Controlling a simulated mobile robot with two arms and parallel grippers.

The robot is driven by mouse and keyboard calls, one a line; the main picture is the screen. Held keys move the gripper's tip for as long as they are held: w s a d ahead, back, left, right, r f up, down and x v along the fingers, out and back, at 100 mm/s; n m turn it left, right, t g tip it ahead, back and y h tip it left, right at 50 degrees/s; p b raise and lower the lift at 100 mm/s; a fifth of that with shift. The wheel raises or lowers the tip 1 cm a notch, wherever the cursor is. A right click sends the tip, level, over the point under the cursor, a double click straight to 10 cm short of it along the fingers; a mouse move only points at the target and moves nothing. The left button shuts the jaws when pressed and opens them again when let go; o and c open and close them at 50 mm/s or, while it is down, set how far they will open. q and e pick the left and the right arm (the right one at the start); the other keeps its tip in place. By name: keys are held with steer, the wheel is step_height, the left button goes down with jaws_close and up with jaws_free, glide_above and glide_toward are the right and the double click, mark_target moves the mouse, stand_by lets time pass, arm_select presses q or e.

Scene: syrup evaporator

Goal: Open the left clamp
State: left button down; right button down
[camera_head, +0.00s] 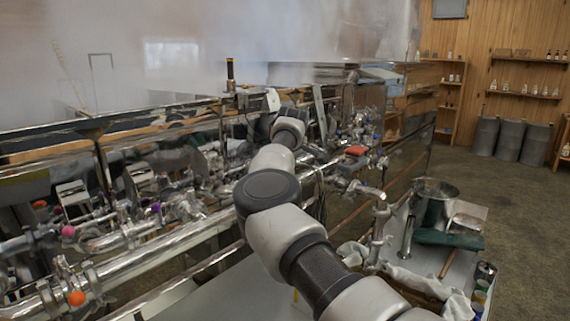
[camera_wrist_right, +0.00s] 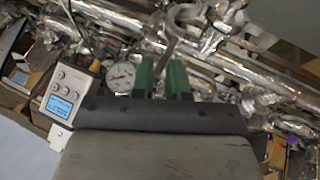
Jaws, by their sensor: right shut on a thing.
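My right arm reaches up from the bottom right in the head view into the pipework of the evaporator, and its wrist hides the fingers there. In the right wrist view my right gripper (camera_wrist_right: 163,74) has green fingers shut on a thin metal handle (camera_wrist_right: 168,52). The handle runs up toward a curved metal clamp (camera_wrist_right: 186,17) on the shiny pipes. I cannot tell from the head view which clamp this is. My left gripper is not in view.
A dial gauge (camera_wrist_right: 121,76) and a control box with a blue display (camera_wrist_right: 62,103) are close left of the fingers. Shiny pipes (camera_head: 150,255) cross the head view's left. A steel pot (camera_head: 434,204) stands on the side table at right. Steam hangs above the pans.

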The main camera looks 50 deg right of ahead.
steer(key=shift+s+d, duration=0.1)
steer(key=shift+d, duration=0.1)
steer(key=c, duration=1.4)
jaws_free()
steer(key=shift+o, duration=0.8)
steer(key=shift+d, duration=0.1)
steer(key=shift+d+f, duration=0.1)
steer(key=shift+f, duration=0.05)
steer(key=b+v, duration=0.3)
steer(key=v, duration=0.7)
steer(key=shift+r+b, duration=0.3)
steer(key=shift+r, duration=0.05)
steer(key=shift+s, duration=0.1)
